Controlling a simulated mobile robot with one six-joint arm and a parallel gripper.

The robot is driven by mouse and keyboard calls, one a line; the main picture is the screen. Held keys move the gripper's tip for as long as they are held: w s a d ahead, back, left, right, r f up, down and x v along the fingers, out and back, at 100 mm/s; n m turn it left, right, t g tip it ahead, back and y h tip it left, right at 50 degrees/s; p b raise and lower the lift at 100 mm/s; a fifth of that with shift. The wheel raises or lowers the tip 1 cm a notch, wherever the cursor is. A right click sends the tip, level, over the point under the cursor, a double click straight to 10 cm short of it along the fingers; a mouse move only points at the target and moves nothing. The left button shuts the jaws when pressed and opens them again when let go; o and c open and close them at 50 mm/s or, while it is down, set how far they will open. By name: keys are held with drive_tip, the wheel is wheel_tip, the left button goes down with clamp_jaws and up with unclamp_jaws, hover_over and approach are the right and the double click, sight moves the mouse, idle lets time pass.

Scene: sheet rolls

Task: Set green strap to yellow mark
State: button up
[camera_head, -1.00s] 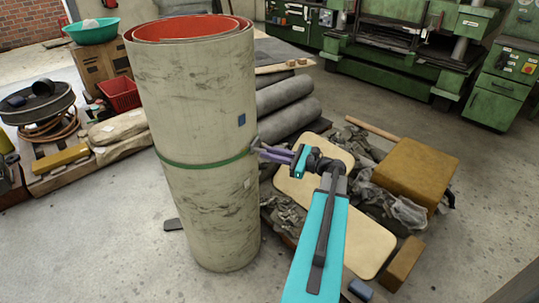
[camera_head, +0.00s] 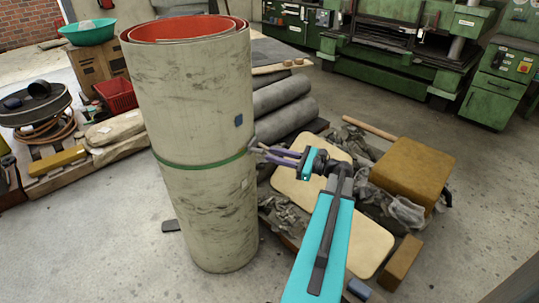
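A tall pale, stained sheet roll (camera_head: 195,100) with a red inner layer stands upright left of centre. The green strap (camera_head: 195,167) runs around it near mid-height, sagging at the front in this view. A small blue mark (camera_head: 239,120) is on the roll above the strap's right end, and a small pale patch (camera_head: 244,184) is below it. I see no yellow mark on the visible side; the far side is hidden. My gripper (camera_head: 258,150), with purple fingers, is at the roll's right edge by the strap. Its fingers look parted; whether they touch the strap is unclear.
Grey rolls (camera_head: 285,105), beige boards (camera_head: 360,232), scrap and a brown block (camera_head: 412,172) lie right of the roll. A pallet with sacks (camera_head: 116,128) and a red crate (camera_head: 117,95) is at left. Green machines (camera_head: 405,50) stand behind. The floor at front left is clear.

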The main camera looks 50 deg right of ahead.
drive_tip(key=v, duration=1)
drive_tip(key=shift+s, duration=0.25)
